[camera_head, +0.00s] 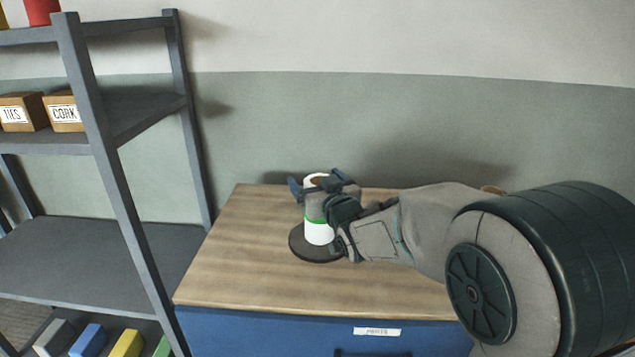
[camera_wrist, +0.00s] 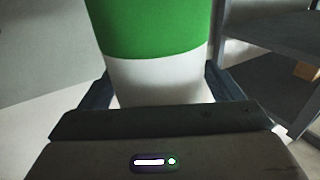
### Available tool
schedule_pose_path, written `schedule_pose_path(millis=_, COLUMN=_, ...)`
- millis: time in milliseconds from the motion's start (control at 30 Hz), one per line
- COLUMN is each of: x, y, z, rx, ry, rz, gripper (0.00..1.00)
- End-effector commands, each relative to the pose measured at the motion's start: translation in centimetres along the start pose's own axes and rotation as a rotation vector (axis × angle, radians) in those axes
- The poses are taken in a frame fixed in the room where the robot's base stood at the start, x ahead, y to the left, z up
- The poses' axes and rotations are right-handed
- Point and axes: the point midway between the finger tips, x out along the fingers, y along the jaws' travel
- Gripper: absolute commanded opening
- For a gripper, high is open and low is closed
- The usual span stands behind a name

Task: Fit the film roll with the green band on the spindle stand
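The film roll with the green band (camera_head: 319,233) is white with a brown core showing at its top. It is upright over the dark round base of the spindle stand (camera_head: 312,254) on the wooden worktop. My gripper (camera_head: 317,196) reaches in from the right, with its fingers on either side of the roll's upper part, and looks shut on it. In the wrist view the roll (camera_wrist: 160,75) fills the space between the fingers, its green band above white. The spindle itself is hidden. Whether the roll's bottom rests on the base is hard to tell.
The wooden worktop (camera_head: 250,225) tops a blue cabinet and is clear at its left and front. A tan item (camera_head: 492,189) shows partly behind my arm. A grey shelf rack (camera_head: 110,170) with labelled boxes (camera_head: 66,110) stands left. A wall is behind.

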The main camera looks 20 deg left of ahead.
Motion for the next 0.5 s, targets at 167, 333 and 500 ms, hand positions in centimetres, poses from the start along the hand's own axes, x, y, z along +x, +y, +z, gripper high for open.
schedule_pose_path(millis=167, x=0.0, y=0.0, z=0.2, rx=0.000, ry=-0.005, rz=0.000, gripper=0.86)
schedule_pose_path(millis=333, x=-0.6, y=0.0, z=0.2, rx=0.001, ry=-0.003, rz=0.000, gripper=0.86)
schedule_pose_path(millis=500, x=-2.9, y=0.0, z=0.2, rx=0.000, ry=-0.002, rz=0.000, gripper=0.86)
